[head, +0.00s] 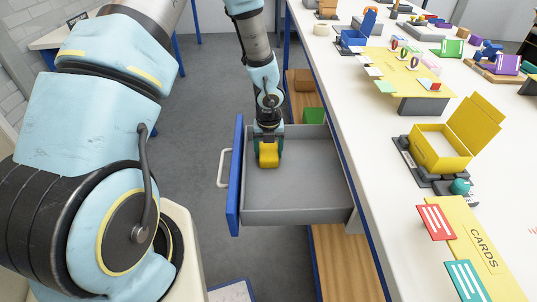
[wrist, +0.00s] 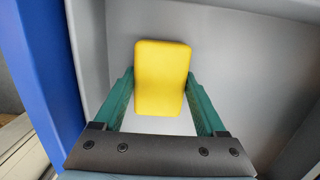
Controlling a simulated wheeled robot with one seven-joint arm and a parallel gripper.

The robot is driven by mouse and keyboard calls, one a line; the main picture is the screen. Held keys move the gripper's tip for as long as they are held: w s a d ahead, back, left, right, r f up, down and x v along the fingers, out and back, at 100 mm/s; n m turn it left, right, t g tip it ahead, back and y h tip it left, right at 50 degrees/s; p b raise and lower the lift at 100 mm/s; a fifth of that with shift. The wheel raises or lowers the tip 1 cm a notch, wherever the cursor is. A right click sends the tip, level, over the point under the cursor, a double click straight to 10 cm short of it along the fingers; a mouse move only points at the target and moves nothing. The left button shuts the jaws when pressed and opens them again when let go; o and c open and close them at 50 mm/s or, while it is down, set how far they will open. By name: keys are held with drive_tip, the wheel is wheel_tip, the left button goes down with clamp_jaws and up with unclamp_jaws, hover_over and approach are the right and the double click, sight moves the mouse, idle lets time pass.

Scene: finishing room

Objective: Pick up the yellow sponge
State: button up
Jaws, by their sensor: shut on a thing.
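The yellow sponge (head: 268,155) is a rounded block inside the open drawer (head: 300,185), near its far left corner. My gripper (head: 268,145) reaches down into the drawer and is shut on the sponge. In the wrist view the sponge (wrist: 161,78) sits between the two green fingers of my gripper (wrist: 160,90), with the grey drawer floor (wrist: 240,75) behind it. I cannot tell whether the sponge touches the drawer floor.
The drawer's blue front (head: 235,180) with a white handle (head: 223,168) faces left. A long white table (head: 385,150) runs along the right, holding an open yellow box (head: 440,145) and several cards. The drawer is otherwise empty. Grey floor (head: 205,90) is clear to the left.

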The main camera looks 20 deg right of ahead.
sight(268, 150)
wheel_tip(268, 150, up, 10)
drive_tip(key=shift+r+p, duration=0.1)
drive_tip(key=shift+p, duration=0.5)
